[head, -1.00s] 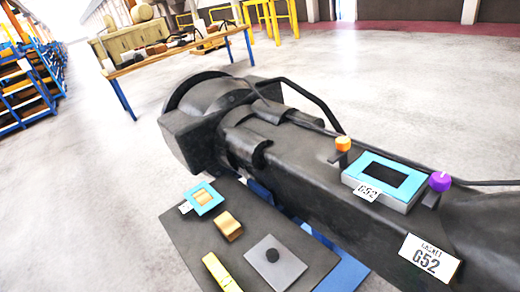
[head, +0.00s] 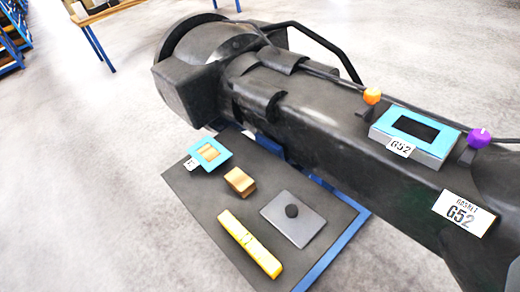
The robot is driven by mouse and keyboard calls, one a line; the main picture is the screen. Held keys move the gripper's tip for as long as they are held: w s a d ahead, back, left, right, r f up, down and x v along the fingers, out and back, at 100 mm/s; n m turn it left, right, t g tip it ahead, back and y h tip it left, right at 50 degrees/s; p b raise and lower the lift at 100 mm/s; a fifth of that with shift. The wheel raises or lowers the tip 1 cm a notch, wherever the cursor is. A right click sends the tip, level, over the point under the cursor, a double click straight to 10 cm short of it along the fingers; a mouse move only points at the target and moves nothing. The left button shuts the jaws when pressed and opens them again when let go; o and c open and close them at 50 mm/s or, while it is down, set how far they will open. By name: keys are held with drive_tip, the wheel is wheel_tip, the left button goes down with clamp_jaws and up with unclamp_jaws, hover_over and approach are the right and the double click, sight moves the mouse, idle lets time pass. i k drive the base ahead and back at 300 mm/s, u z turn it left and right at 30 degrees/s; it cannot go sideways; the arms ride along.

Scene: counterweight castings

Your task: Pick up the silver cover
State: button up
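The silver cover (head: 305,228) is a flat grey plate with a round black knob (head: 292,211) in its middle. It lies flat on the dark top of a low table (head: 215,222) with blue edges, at the lower middle of the head view. Nothing lies on it. My gripper is not in view.
On the same tabletop lie a yellow bar (head: 250,244), a tan block (head: 240,181) and a blue frame (head: 209,154) with a tag.

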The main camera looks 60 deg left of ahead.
sight(299, 223)
drive_tip(key=u, duration=1.05)
drive_tip(key=k, duration=0.7)
drive_tip(key=z, duration=0.55)
drive_tip(key=i, duration=1.1)
drive_tip(key=u, duration=0.6)
